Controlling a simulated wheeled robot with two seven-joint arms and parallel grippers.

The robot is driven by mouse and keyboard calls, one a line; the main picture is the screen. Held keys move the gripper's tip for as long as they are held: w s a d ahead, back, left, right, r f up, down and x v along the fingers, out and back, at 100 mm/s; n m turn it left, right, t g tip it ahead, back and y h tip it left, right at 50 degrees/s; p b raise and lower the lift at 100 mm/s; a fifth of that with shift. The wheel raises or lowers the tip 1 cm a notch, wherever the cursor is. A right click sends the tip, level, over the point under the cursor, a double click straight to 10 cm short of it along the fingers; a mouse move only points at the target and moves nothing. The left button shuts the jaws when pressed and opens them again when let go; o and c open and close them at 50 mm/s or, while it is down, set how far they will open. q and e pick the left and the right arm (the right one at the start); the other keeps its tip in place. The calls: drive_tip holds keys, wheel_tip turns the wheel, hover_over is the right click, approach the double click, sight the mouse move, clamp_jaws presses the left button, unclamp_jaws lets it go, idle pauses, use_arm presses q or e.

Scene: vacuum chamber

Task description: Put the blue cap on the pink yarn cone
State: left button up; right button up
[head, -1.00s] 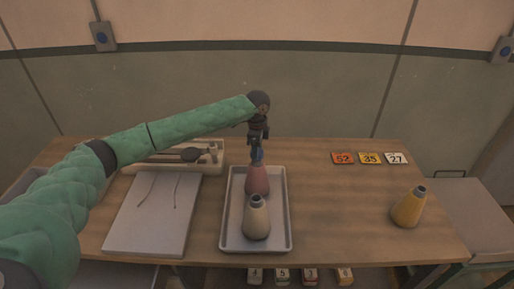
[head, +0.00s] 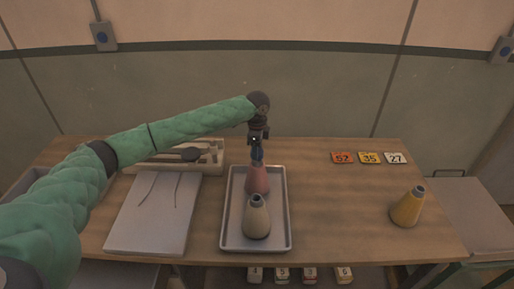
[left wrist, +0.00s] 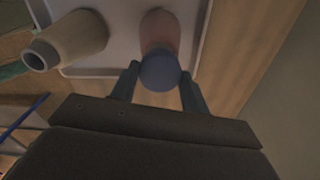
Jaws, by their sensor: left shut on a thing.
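The blue cap (head: 257,156) is between the fingers of my left gripper (head: 257,150), which is shut on it. In the left wrist view the round cap (left wrist: 160,71) lies between the fingertips of the gripper (left wrist: 159,76). The pink yarn cone (head: 258,180) stands upright in the tray, right below the cap; it also shows behind the cap in the left wrist view (left wrist: 160,28). The cap lines up with the cone's tip, and I cannot tell whether they touch. The tip is hidden by the cap. My right gripper is not in view.
A cream cone (head: 256,220) stands in the grey tray (head: 230,235), just in front of the pink one. A yellow cone (head: 408,208) stands at the right. Number cards (head: 370,158) lie at the back right. A grey board (head: 150,225) lies left of the tray.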

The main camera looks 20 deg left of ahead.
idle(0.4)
use_arm(q)
drive_tip(key=shift+p, duration=0.4)
drive_tip(key=shift+f, duration=0.2)
idle(0.4)
drive_tip(key=shift+f, duration=1.35)
drive_tip(key=o, duration=1)
drive_tip(key=shift+o, duration=0.2)
drive_tip(key=shift+r, duration=0.1)
